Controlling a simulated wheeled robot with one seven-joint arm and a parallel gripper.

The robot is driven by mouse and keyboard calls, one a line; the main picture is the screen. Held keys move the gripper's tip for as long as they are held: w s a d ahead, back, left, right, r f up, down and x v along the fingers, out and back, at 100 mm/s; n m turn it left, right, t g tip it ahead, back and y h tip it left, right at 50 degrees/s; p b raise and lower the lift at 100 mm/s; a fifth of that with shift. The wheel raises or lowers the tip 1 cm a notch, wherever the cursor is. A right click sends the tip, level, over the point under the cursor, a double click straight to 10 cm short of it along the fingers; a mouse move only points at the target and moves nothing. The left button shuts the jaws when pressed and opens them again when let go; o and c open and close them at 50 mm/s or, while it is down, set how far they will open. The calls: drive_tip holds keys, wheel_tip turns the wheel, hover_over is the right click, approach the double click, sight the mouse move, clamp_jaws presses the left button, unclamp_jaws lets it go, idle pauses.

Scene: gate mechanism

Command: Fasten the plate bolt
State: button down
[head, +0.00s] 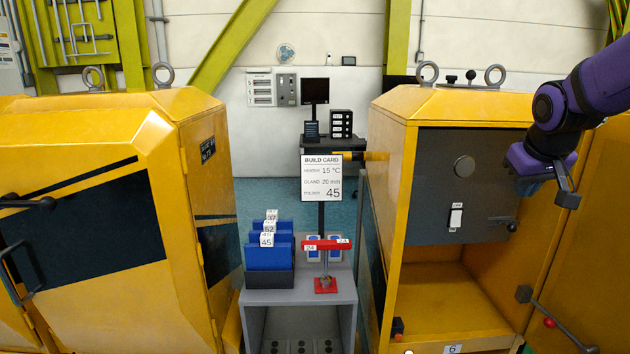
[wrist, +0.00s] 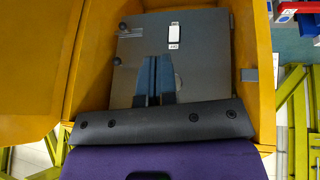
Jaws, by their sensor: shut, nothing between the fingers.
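A grey plate (head: 440,180) stands upright in the upper part of the right yellow cabinet, with a round disc and a white switch on it. A dark lever-like fitting, which looks like the bolt (head: 512,227), sits at the plate's lower right edge. In the wrist view the plate (wrist: 205,75) appears turned over, with two dark knobs (wrist: 117,61) along its left edge. My gripper (head: 528,188) is in front of the plate's right side, above the bolt. In the wrist view its blue-grey fingers (wrist: 154,80) are together and empty, apart from the knobs.
The cabinet door (head: 590,240) is open at the right, with a red-knobbed lever (head: 549,322). The compartment below the plate is clear. A grey stand holds blue folders (head: 268,257) and a red-topped piece (head: 327,245). A build card (head: 321,180) stands behind.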

drive_tip(key=s+a+y, duration=0.1)
drive_tip(key=s+a, duration=0.3)
drive_tip(key=s, duration=0.8)
drive_tip(key=s+a+r, duration=0.1)
drive_tip(key=s+a, duration=0.4)
drive_tip(key=s, duration=0.7)
drive_tip(key=shift+a+r+y, duration=0.15)
drive_tip(key=shift+y, duration=0.25)
